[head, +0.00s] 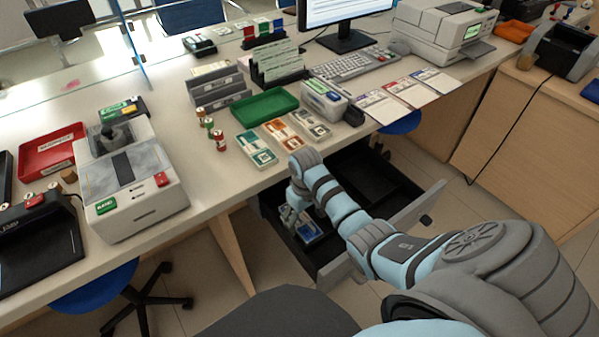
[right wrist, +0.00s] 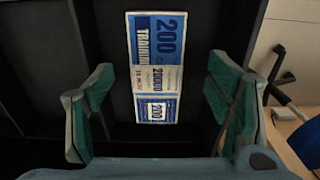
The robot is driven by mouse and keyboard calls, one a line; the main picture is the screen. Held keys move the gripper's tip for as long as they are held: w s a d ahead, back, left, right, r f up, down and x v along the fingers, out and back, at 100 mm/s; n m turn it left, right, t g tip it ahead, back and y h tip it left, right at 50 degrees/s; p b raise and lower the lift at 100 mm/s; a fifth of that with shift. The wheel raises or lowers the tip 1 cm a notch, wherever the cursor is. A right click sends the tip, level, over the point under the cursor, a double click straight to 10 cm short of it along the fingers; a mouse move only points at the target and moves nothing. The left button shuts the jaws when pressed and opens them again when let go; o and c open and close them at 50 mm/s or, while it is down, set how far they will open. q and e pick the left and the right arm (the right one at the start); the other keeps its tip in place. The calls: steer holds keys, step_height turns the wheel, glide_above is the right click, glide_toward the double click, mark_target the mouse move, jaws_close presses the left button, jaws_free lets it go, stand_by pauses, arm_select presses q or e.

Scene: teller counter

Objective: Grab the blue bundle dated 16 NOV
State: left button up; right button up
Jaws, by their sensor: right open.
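A blue bundle (head: 309,231) lies in the open drawer under the counter. In the right wrist view the blue bundle (right wrist: 155,50) shows "200 TRAINING" and a pale paper band with small red date print, too small to read surely. My right gripper (head: 292,216) reaches down into the drawer over the bundle. In the right wrist view its open fingers (right wrist: 160,95) stand on either side of the bundle, apart from it, with nothing held. My left gripper is in neither view.
The dark drawer (head: 375,183) has dividers and a raised front panel (head: 405,215). On the counter above lie a teal bundle (head: 256,149), an orange bundle (head: 283,133), a green tray (head: 264,106) and a counting machine (head: 127,180). A blue chair (head: 97,288) stands below left.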

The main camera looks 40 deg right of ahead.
mark_target(305, 226)
steer(key=f, duration=0.2)
steer(key=f+b, duration=0.1)
steer(key=shift+s+d+f, duration=0.15)
steer(key=shift+d+f, duration=0.05)
steer(key=shift+f, duration=0.2)
steer(key=shift+r, duration=0.1)
steer(key=shift+c, duration=0.4)
steer(key=c, duration=1.2)
